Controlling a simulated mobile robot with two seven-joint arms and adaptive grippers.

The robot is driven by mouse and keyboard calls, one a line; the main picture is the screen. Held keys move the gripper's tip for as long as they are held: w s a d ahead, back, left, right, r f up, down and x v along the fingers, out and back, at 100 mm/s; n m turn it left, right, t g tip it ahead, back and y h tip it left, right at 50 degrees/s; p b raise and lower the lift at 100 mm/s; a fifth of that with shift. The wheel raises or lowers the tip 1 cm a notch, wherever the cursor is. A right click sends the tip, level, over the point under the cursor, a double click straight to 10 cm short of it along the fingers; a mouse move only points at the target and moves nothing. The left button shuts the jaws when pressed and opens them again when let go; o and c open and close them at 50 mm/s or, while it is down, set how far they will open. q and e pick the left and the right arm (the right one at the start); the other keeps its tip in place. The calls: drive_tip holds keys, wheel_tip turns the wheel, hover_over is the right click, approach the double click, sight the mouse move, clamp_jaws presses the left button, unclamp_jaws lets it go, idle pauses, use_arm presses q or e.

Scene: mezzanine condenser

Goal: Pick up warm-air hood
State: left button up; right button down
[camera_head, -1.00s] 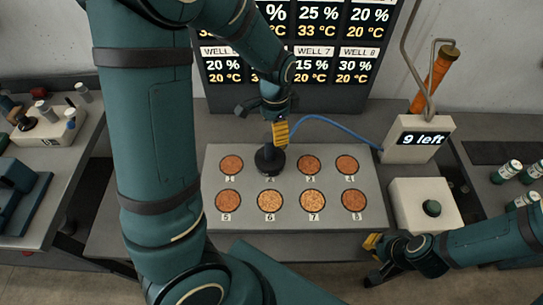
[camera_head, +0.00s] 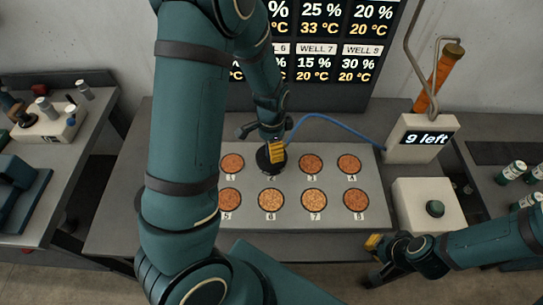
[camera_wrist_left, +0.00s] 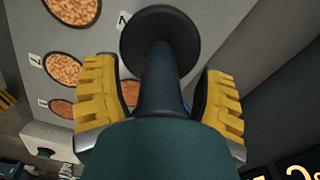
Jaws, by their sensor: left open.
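The warm-air hood (camera_head: 267,162) is a black round piece standing on the grey well plate, over the spot between wells 1 and 3. In the left wrist view the hood (camera_wrist_left: 150,28) shows as a dark disc with a stem pointing toward the camera. My left gripper (camera_head: 277,151) is right at the hood in the head view. In the left wrist view its yellow fingers (camera_wrist_left: 160,100) are apart, one on each side of the stem, with gaps visible. My right gripper (camera_head: 371,262) is at the lower right, empty, its fingers apart, away from the hood.
The well plate (camera_head: 290,222) holds several wells of brown grains. A blue hose (camera_head: 340,121) runs from the hood area toward a box (camera_head: 405,152) reading "9 left". A white box with a dark button (camera_head: 434,208) stands right of the plate. A display panel (camera_head: 317,95) stands behind.

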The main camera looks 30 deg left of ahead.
use_arm(q)
drive_tip(key=shift+c, duration=0.3)
clamp_jaws()
